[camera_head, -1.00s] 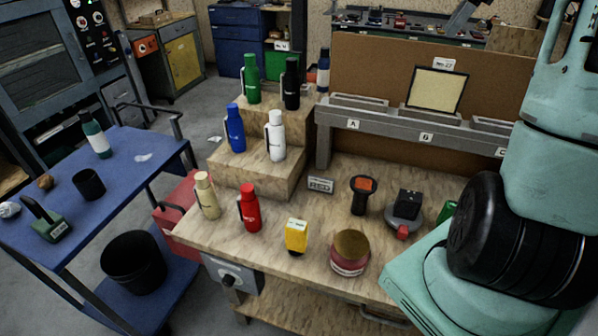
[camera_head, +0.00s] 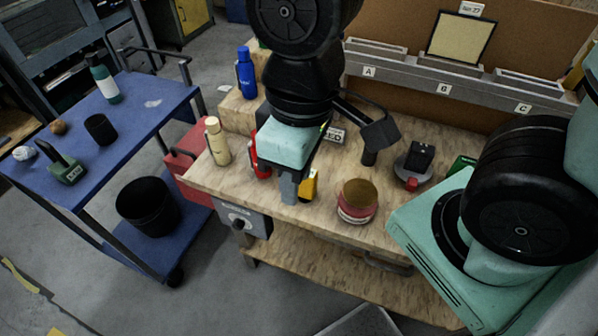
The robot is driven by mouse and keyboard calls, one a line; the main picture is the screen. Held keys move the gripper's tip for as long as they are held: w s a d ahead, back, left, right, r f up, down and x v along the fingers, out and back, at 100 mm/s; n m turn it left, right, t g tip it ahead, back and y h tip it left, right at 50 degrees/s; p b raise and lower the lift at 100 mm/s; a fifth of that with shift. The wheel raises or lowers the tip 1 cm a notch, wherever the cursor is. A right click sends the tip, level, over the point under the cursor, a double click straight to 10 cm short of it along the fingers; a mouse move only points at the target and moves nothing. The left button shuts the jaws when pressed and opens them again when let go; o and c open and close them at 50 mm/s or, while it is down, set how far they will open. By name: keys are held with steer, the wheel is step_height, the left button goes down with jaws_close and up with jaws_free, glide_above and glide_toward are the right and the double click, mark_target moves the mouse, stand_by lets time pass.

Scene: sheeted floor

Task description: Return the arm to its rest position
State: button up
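My arm reaches over the wooden workbench (camera_head: 300,215) from above, black joints leading to a teal hand. My gripper (camera_head: 289,190) points down in front of the stepped wooden stand. Its grey fingers overlap in this view, so I cannot tell whether they are open or shut. Behind it, a red bottle (camera_head: 262,168) and a yellow item (camera_head: 310,186) are partly hidden. I see nothing clearly held. A black bracket-like part juts right from my wrist.
A cream bottle (camera_head: 217,142) stands left of my gripper, and a blue bottle (camera_head: 246,74) is on the stand. A red tin with a brown lid (camera_head: 357,200) sits to the right. A black device (camera_head: 414,164) is further right. A blue cart (camera_head: 110,130) stands left.

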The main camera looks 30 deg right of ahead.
steer(key=shift+s+f, duration=0.15)
steer(key=shift+s, duration=0.25)
step_height(320, 180, down, 3)
steer(key=b, duration=0.3)
stand_by(1.6)
